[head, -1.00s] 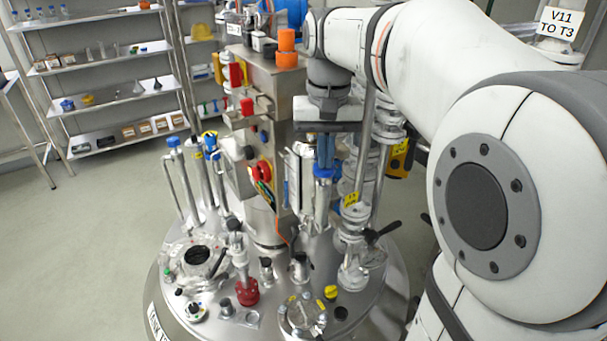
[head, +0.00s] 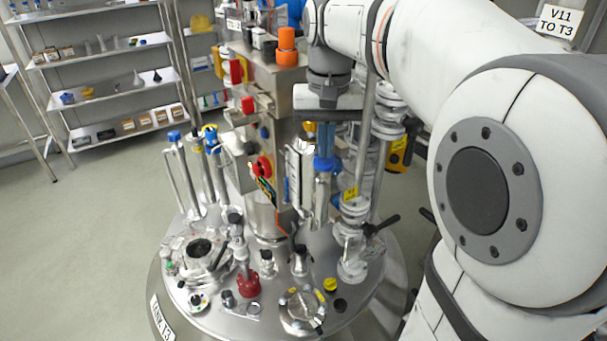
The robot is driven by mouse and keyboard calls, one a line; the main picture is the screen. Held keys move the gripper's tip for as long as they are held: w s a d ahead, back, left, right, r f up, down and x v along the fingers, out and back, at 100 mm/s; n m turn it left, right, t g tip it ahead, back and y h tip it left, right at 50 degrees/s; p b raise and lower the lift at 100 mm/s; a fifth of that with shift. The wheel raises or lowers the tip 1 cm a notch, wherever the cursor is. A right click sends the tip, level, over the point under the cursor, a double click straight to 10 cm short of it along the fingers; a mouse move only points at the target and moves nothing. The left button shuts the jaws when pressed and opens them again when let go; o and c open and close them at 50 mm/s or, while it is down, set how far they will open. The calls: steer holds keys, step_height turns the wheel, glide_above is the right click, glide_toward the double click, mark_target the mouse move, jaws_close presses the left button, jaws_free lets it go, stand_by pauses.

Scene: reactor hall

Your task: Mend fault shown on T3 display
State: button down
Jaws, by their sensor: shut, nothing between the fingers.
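The tank T3 (head: 212,318) has a round steel lid crowded with fittings, and its nameplate (head: 162,318) reads "TANK T3". A steel control cabinet (head: 285,85) stands on it, with a red knob (head: 263,167) and red handles (head: 237,71) on its sides. No display text is readable from here. My gripper (head: 322,128) hangs beside the cabinet's right side, above a blue-capped steel tube (head: 323,185). Its fingers are small and mostly hidden among the pipework. It appears shut and empty. I cannot tell whether it touches anything.
The lid bears an open port (head: 200,248), a red fitting (head: 248,285), a yellow cap (head: 330,285) and a black-handled valve (head: 378,228). Pipes stand close around my gripper. A "V11 TO T3" sign (head: 560,22) is top right. Shelves (head: 110,90) stand back left; the floor (head: 90,240) left is clear.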

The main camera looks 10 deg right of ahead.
mark_target(324, 161)
steer(key=shift+f+b, duration=1)
steer(key=shift+f, duration=0.65)
steer(key=shift+r, duration=0.1)
steer(key=shift+r+p, duration=1.75)
steer(key=shift+r, duration=0.15)
steer(key=shift+f, duration=0.15)
